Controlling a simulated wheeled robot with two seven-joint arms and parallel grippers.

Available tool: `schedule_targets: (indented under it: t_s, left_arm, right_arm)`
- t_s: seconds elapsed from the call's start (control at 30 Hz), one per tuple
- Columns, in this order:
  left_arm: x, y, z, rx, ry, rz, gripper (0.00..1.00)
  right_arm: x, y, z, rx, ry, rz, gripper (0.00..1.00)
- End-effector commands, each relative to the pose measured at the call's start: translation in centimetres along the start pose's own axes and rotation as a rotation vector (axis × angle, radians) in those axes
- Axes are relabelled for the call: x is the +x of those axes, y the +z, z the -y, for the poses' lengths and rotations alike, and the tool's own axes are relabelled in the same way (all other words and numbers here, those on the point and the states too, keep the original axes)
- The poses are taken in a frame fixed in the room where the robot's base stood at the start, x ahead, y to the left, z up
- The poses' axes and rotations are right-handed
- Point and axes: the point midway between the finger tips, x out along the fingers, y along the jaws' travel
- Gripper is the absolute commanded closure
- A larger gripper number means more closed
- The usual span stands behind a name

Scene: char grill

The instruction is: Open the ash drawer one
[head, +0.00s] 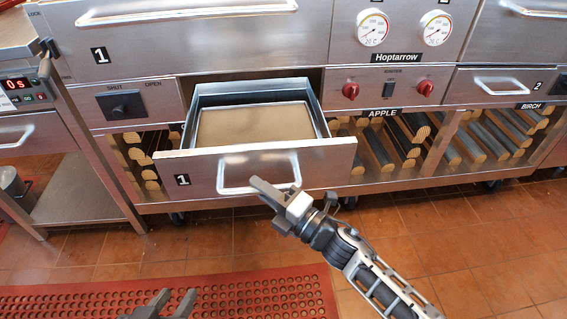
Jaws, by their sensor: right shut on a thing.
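Ash drawer one (330,165), a steel drawer marked "1", stands pulled well out of the grill's front. Its open top shows a flat tan inside. Its pale bar handle (235,191) is on the front panel. My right gripper (274,191) is shut on the handle near its right part, and its jaws hide some of the bar. My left gripper (172,302) is low at the bottom edge, apart from the drawer, with its two fingers spread and nothing between them.
A second drawer marked "2" (505,82) is closed at the right. Red knobs (351,91) sit beside the open drawer. Wood logs (400,140) lie on the shelf below. A red mat (250,290) covers the floor in front. A steel side table (75,195) stands left.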

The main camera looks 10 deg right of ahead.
Motion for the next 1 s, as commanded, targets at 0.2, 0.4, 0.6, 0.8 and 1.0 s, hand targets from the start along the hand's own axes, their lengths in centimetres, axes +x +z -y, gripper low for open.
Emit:
schedule_targets:
  t_s: [0.2, 0.4, 0.6, 0.8, 1.0]
  left_arm:
    - [-0.37, 0.01, 0.08, -0.002, -0.005, -0.003, 0.64]
    - [-0.35, 0.07, 0.13, -0.001, -0.007, -0.001, 0.64]
    - [-0.33, 0.16, 0.15, -0.002, -0.007, 0.002, 0.64]
    - [-0.31, 0.17, 0.14, -0.004, -0.008, 0.003, 0.64]
    - [-0.29, 0.13, 0.12, -0.006, -0.008, 0.003, 0.64]
  right_arm:
    - [-0.10, -1.19, -0.08, -0.001, -0.002, -0.015, 1.00]
    - [-0.12, -1.13, -0.06, -0.001, -0.002, -0.013, 0.81]
    - [-0.16, -1.10, -0.12, 0.000, 0.000, -0.012, 0.62]
    - [-0.14, -1.12, -0.16, 0.000, 0.001, -0.013, 0.62]
    - [-0.88, -1.14, -0.13, 0.001, 0.000, -0.013, 0.62]
